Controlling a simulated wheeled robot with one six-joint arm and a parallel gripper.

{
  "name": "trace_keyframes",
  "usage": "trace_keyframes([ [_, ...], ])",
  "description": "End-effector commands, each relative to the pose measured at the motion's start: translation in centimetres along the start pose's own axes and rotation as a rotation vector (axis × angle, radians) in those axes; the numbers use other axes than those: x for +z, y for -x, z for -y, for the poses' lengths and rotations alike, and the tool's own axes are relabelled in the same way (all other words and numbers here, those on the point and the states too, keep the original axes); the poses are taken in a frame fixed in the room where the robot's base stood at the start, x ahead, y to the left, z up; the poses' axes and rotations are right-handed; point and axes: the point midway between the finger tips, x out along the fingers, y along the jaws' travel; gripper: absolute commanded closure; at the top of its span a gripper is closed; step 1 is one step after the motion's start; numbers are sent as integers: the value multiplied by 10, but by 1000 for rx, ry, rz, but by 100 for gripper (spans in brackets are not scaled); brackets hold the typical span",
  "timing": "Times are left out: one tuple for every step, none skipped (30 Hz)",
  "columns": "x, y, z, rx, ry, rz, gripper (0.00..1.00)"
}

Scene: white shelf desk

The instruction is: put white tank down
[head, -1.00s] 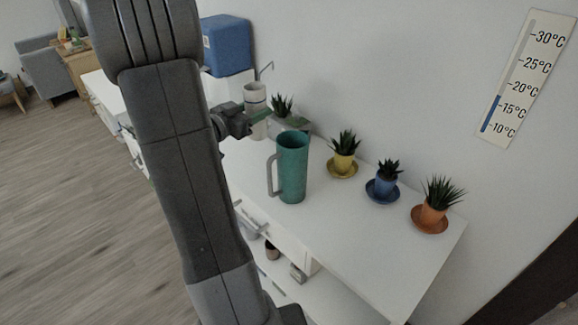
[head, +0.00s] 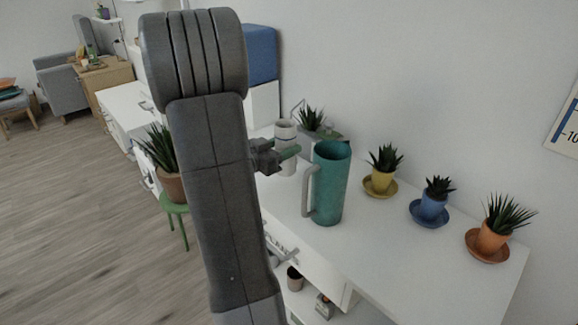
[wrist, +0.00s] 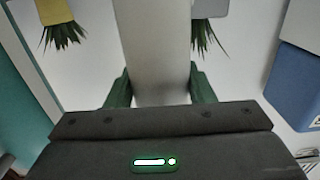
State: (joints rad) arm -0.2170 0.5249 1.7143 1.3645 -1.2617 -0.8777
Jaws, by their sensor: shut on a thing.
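The white tank (head: 285,133) is a pale upright cylinder with a grey band, in the middle of the head view, behind and left of the teal pitcher (head: 331,180). My gripper (head: 284,160) is at its side, shut on it. In the wrist view the tank (wrist: 162,45) fills the space between the two green fingers of my gripper (wrist: 160,88). The tank's lower part is partly hidden by my gripper. I cannot tell whether its base touches the white desk (head: 385,245).
Yellow (head: 380,180), blue (head: 433,207) and orange (head: 492,237) potted plants line the wall side. Another plant (head: 311,119) stands behind the tank. A blue box (head: 262,55) is at the back. The desk's front right is bare.

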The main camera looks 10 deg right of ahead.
Motion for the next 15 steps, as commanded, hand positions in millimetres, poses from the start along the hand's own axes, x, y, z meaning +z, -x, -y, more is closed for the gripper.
trace_keyframes([
  [4,0,0,0,1,-1,83],
  [6,0,0,0,1,-1,83],
  [9,0,0,-1,1,-1,83],
  [11,0,0,-1,1,-1,83],
  [14,-1,0,-1,1,-1,83],
  [20,-1,0,-1,1,-1,83],
  [25,-1,0,-2,3,0,83],
  [30,-1,1,-1,4,0,83],
  [36,-1,1,-1,2,0,83],
  [40,-2,1,-1,2,0,83],
  [42,-2,1,-1,2,0,83],
  [43,-2,0,-1,0,-1,83],
  [43,-2,0,-1,-1,-1,83],
  [42,-2,0,-1,-2,-1,83],
  [42,-2,0,-1,-2,-2,83],
])
